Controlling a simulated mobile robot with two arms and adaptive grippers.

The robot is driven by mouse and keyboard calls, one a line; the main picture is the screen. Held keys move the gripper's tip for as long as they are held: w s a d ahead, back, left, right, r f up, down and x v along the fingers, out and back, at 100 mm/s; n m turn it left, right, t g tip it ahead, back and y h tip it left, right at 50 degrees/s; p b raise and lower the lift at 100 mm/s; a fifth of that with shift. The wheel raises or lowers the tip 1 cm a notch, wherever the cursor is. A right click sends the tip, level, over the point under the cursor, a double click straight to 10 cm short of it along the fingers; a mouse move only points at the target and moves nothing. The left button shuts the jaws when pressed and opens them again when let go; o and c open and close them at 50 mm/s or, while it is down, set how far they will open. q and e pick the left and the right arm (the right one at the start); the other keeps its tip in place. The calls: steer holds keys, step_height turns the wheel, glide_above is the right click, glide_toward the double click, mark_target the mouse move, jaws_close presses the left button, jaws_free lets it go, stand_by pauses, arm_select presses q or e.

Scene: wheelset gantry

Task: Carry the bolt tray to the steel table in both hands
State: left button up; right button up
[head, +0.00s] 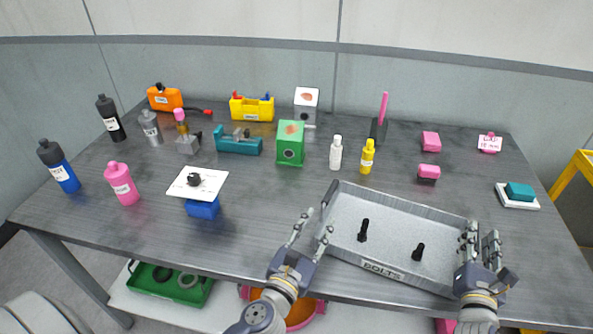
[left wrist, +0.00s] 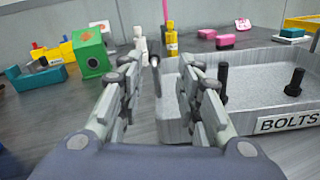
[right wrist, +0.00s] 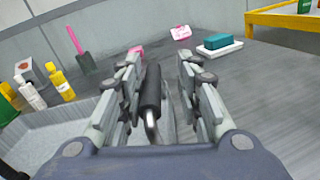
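The grey bolt tray (head: 388,222), labelled BOLTS, sits on the steel table (head: 262,205) near its front edge. Two black bolts (head: 364,230) (head: 418,252) stand upright in it. My left gripper (head: 315,224) is open at the tray's left end; in the left wrist view a dark handle (left wrist: 155,75) shows between its fingers, apart from them. My right gripper (head: 481,234) is open at the right end; in the right wrist view a black handle (right wrist: 152,92) stands between its fingers, nearer the left one. I cannot tell whether it touches that finger.
A green box (head: 290,150), white bottle (head: 336,153) and yellow bottle (head: 367,157) stand behind the tray. A teal block on a white pad (head: 518,193) lies to the right. A white plate on a blue block (head: 199,186) is at left. Bare table lies between it and the tray.

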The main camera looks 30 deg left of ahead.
steer(key=s, duration=1.2)
